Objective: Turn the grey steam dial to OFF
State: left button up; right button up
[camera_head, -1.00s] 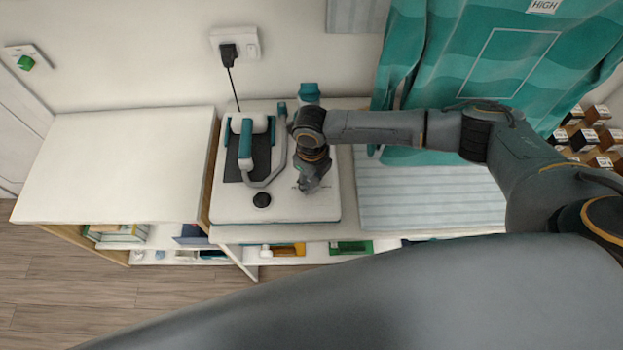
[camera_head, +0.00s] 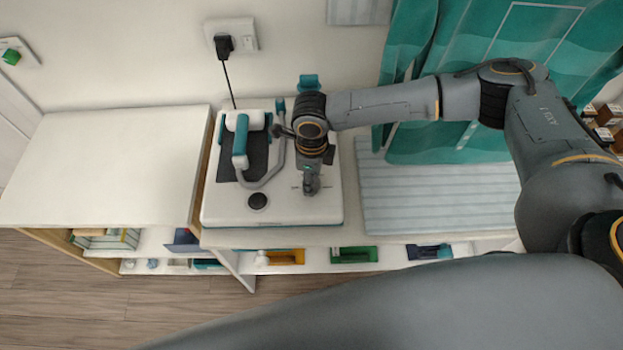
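The white steam station (camera_head: 225,210) stands on the low cabinet, with a white and teal iron (camera_head: 241,140) on its dark rest pad. A round black knob (camera_head: 257,201) sits at its front left. My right gripper (camera_head: 312,190) points down over the right part of the station's top, where small dark markings show beside it. The grey dial cannot be made out; the gripper covers that spot. Whether the fingers are open or shut, or touch anything, cannot be seen. My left gripper is not in view.
A grey hose (camera_head: 272,172) curves beside the iron. A black plug (camera_head: 224,44) is in the wall socket. A striped board (camera_head: 430,195) lies to the right, below hanging teal cloth (camera_head: 440,130). The white cabinet top (camera_head: 105,165) at left is clear.

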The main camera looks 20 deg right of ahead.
jog(key=shift+s, duration=0.1)
jog(key=shift+c, duration=0.2)
jog(key=o, duration=1.2)
jog(key=shift+r, duration=0.45)
notch_tip(320, 180, up, 11)
jog(key=shift+r, duration=0.1)
